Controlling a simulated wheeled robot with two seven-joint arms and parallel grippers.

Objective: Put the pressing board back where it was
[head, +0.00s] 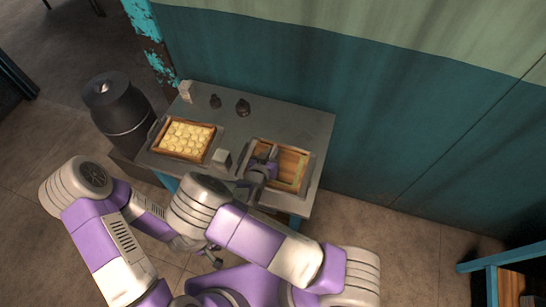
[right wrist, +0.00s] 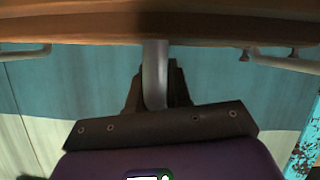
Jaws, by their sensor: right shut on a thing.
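The pressing board (head: 293,164) is a brown wooden board in the head view, at the tray on the right half of the table. Its wooden edge (right wrist: 90,28) spans the top of the right wrist view, with a grey metal handle (right wrist: 155,75) attached. My right gripper (head: 262,172) is over the board's left part and is shut on this handle, which shows between its dark fingers (right wrist: 155,92). Whether the board rests in the tray or hangs just above it, I cannot tell. My left gripper (head: 213,257) is low in front of the table, apart from the board; its jaws are too small to read.
A wooden frame tray (head: 159,150) with pale round pieces stands on the table's left. A small grey block (head: 221,158) sits between the trays. Two dark weights (head: 243,107) and a pale block (head: 186,91) stand at the back. A black canister (head: 122,115) is left of the table (head: 290,118).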

